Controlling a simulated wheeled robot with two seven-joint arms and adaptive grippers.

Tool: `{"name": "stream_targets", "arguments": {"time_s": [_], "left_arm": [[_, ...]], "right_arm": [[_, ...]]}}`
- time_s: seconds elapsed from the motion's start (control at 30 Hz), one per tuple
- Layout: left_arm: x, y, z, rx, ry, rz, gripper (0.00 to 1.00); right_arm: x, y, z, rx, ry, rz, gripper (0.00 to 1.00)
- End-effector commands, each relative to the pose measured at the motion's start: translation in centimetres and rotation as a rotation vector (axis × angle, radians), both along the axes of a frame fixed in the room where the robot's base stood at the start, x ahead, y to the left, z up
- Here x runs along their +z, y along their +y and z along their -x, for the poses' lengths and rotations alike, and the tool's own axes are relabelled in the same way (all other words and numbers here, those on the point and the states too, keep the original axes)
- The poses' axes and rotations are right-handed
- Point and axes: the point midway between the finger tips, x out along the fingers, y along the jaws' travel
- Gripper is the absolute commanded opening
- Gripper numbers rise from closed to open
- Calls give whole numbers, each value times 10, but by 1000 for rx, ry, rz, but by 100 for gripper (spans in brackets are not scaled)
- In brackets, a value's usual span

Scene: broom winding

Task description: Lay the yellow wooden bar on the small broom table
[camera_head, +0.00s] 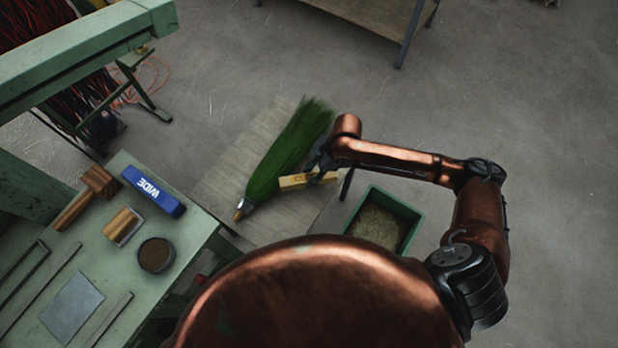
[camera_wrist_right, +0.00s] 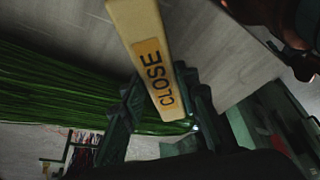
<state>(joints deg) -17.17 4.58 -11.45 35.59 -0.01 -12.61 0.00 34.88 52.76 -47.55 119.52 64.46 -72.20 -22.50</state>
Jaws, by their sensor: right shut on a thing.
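The yellow wooden bar (camera_head: 294,182) is in the grip of my right gripper (camera_head: 322,170), over the right part of the small broom table (camera_head: 232,172). In the right wrist view the bar (camera_wrist_right: 143,40) bears the word CLOSE and sits between the two dark fingers of the right gripper (camera_wrist_right: 163,92). I cannot tell whether the bar touches the tabletop. A green broom (camera_head: 285,150) lies across the table, just left of the bar; its bristles (camera_wrist_right: 60,90) also show in the right wrist view. My left gripper is out of view.
A green workbench (camera_head: 190,240) at left holds a blue WIDE block (camera_head: 153,192), a mallet (camera_head: 98,181), a brush (camera_head: 122,224) and a round bowl (camera_head: 156,255). A green bin (camera_head: 411,217) stands right of the broom table. Another table (camera_head: 385,12) stands at the back.

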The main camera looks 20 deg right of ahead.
Motion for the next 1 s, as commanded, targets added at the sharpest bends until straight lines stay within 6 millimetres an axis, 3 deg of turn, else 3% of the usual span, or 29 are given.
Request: {"name": "stream_targets", "arguments": {"time_s": [0.03,0.17,0.53,0.57,0.8,1.0], "left_arm": [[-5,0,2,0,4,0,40],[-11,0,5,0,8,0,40],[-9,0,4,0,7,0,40],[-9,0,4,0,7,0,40],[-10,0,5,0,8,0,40],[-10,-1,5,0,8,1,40]], "right_arm": [[-13,0,1,-1,5,-1,0],[-32,0,1,-1,4,0,0],[-34,0,0,-1,2,0,0],[-35,0,1,-1,3,1,29],[-35,0,1,-1,3,1,46],[-35,0,1,-1,3,1,46]]}}
